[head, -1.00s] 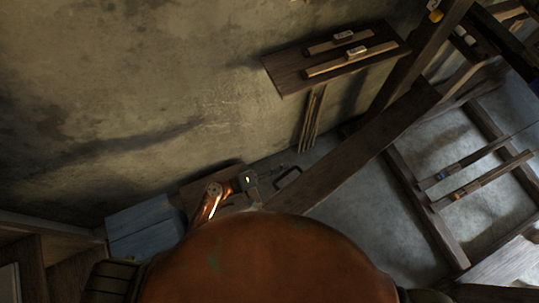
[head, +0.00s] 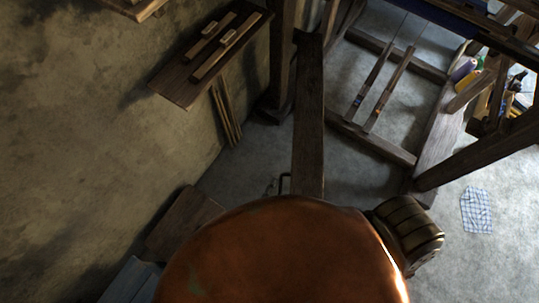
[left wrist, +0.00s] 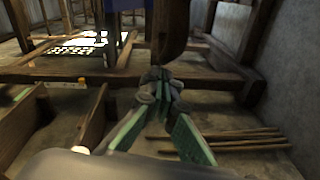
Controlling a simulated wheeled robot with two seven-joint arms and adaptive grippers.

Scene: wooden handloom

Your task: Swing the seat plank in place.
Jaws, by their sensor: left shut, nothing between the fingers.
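The seat plank (head: 308,120), a long dark board, runs from beside the loom's post down to my orange body part, which covers its near end. A small black handle-like loop (head: 284,183) shows beside its left edge. My left gripper (left wrist: 158,92) shows in the left wrist view with green finger parts, shut and empty. A dark upright wooden piece (left wrist: 171,28) hangs just beyond its tips; whether they touch, and whether it is the plank, I cannot tell. My right gripper is not in view.
The loom frame (head: 372,142) stands on the floor to the plank's right. A wall shelf (head: 185,88) holds wooden bars, with thin sticks (head: 227,112) leaning below. A checked cloth (head: 476,210) lies on open floor at right.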

